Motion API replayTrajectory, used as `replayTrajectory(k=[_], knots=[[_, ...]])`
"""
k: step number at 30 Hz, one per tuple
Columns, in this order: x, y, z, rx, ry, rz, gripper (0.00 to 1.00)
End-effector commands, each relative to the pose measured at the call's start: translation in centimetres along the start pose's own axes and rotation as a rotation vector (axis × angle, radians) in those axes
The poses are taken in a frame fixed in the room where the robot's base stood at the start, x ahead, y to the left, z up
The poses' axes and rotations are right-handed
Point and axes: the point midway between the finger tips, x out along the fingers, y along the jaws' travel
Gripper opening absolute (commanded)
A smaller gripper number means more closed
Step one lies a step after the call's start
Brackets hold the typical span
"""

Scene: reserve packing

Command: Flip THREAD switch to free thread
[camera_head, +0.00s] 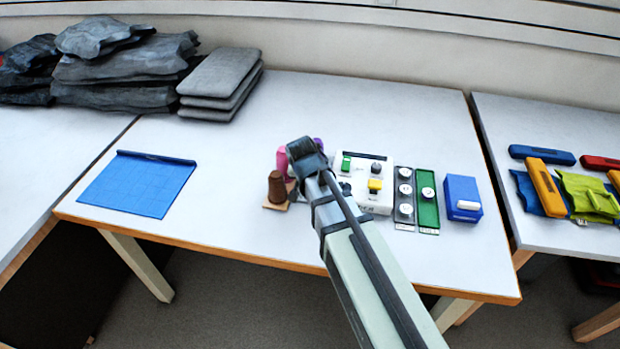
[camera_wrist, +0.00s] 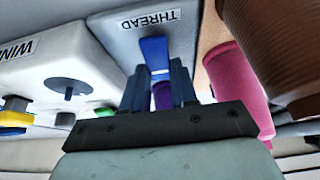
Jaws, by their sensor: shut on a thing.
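In the wrist view the THREAD switch (camera_wrist: 154,50) is a blue lever on a grey panel (camera_wrist: 117,42), beside its printed THREAD label (camera_wrist: 149,21). My gripper (camera_wrist: 158,78) has its two dark fingers on either side of the lever, shut on it. A purple thing (camera_wrist: 162,97) shows between the fingers, behind the lever. In the head view my own wrist and arm cover the switch and the fingertips. The white unit (camera_head: 378,204) stands just right of my wrist.
Close by are a pink spool (camera_head: 283,160) and a brown spool (camera_head: 276,186). The white unit carries a yellow switch (camera_head: 375,186). To its right stand grey and green (camera_head: 427,197) panels and a blue box (camera_head: 462,198). A blue mat (camera_head: 140,187) lies left; table between is clear.

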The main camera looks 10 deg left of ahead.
Motion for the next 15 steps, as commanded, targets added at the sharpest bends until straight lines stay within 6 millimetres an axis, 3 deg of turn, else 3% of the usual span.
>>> replayTrajectory(k=[10, 11, 15], knots=[[0.0, 0.01, 0.04, 0.0, 0.008, 0.0, 0.0], [0.0, 0.01, 0.04, 0.0, 0.008, 0.0, 0.3], [0.0, 0.01, 0.03, 0.0, 0.007, 0.0, 0.44]])
